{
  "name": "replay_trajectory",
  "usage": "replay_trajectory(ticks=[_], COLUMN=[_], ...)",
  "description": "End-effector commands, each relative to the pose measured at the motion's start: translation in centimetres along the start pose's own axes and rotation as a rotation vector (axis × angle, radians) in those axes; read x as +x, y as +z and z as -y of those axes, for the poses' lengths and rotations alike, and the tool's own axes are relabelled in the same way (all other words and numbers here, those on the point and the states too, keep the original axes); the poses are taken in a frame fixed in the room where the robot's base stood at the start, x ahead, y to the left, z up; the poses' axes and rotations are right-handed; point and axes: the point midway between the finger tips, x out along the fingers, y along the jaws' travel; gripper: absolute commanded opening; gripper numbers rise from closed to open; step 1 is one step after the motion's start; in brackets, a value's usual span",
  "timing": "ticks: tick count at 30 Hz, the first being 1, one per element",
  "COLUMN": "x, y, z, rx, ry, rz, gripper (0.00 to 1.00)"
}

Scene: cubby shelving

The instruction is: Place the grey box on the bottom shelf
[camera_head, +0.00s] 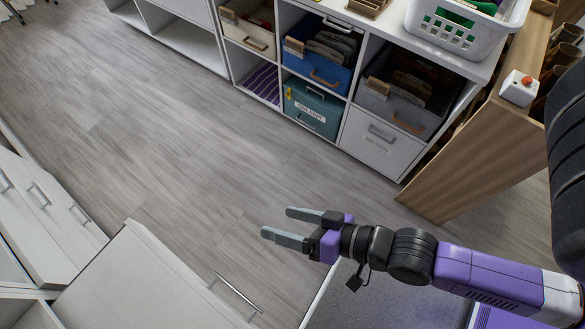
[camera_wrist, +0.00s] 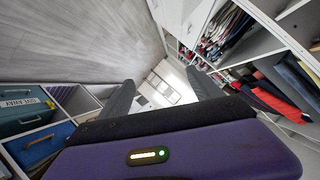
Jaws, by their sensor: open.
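A grey box (camera_head: 399,103) with a tan handle sits in the upper right cubby of the white shelving (camera_head: 344,131) in the head view. It holds brown and dark items. Below it is a white drawer front with a grey handle (camera_head: 382,134). My gripper (camera_head: 287,227) is open and empty above the floor, well in front of the shelving and apart from the box. In the wrist view my gripper's two fingers (camera_wrist: 158,92) are spread, with nothing between them. The grey box is not clearly seen in the wrist view.
A blue box (camera_head: 318,68), a teal box (camera_head: 313,108) and a beige box (camera_head: 247,30) fill other cubbies. A white basket (camera_head: 463,28) stands on top. A wooden panel (camera_head: 480,155) stands at the right. White cabinets (camera_head: 130,285) are at lower left. The floor between is clear.

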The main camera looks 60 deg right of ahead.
Motion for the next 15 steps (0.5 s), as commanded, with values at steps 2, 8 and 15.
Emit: replay_trajectory(ticks=[2, 8, 15], x=[-3.5, -9.1, -11.2], y=[-1.4, -4.7, -6.1], z=[-0.1, 1.6, 2.7], rx=[-0.157, -0.495, -0.643], ry=[0.034, 0.091, 0.116], rz=[-0.051, -0.142, -0.173], gripper=[0.74, 0.74, 0.74])
